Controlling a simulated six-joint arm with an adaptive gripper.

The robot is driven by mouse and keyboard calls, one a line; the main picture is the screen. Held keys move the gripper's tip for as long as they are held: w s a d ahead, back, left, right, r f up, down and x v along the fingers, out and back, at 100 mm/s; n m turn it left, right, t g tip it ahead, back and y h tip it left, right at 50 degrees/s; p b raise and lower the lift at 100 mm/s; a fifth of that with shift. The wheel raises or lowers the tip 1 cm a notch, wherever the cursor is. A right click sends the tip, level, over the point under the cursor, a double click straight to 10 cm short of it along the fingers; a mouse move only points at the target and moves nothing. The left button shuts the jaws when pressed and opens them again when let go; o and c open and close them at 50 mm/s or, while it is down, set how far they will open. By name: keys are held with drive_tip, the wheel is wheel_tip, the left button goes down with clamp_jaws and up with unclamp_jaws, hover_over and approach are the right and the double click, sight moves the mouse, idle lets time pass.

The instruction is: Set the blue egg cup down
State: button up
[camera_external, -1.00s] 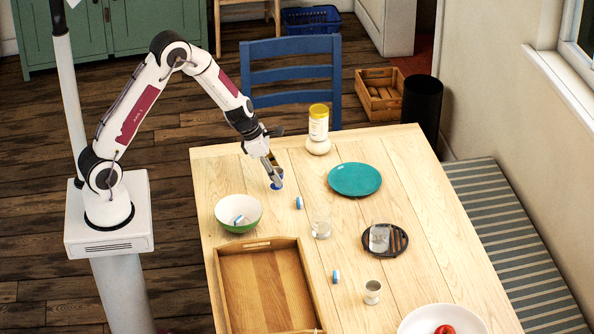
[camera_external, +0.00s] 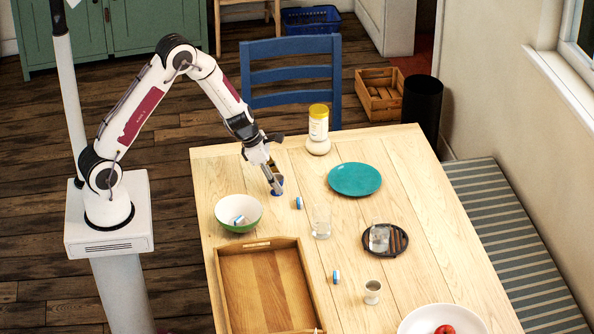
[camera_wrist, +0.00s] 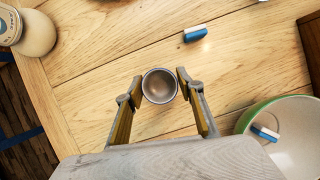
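The blue egg cup (camera_external: 280,181) is at the table's left side, beside the white-and-green bowl, and mostly hidden by my gripper. In the wrist view the egg cup (camera_wrist: 159,86) is seen from above, upright, with a round rim and a greyish, empty inside. My gripper (camera_external: 275,187) points down at it. In the wrist view the fingers of my gripper (camera_wrist: 160,80) are on both sides of the cup, close against its wall. The cup's base is low over or on the wooden table (camera_external: 420,215); I cannot see whether it touches.
The bowl (camera_external: 226,222) stands just in front, holding a blue-and-white piece. Another such piece (camera_external: 298,202) lies to the right. Bare wood lies between cup and plate.

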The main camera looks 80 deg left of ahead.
drive_tip(key=shift+o, duration=0.3)
drive_tip(key=shift+r, duration=0.15)
drive_tip(key=shift+v, duration=1.25)
drive_tip(key=v, duration=0.9)
drive_tip(key=shift+r, duration=0.25)
drive_tip(key=shift+s, duration=0.1)
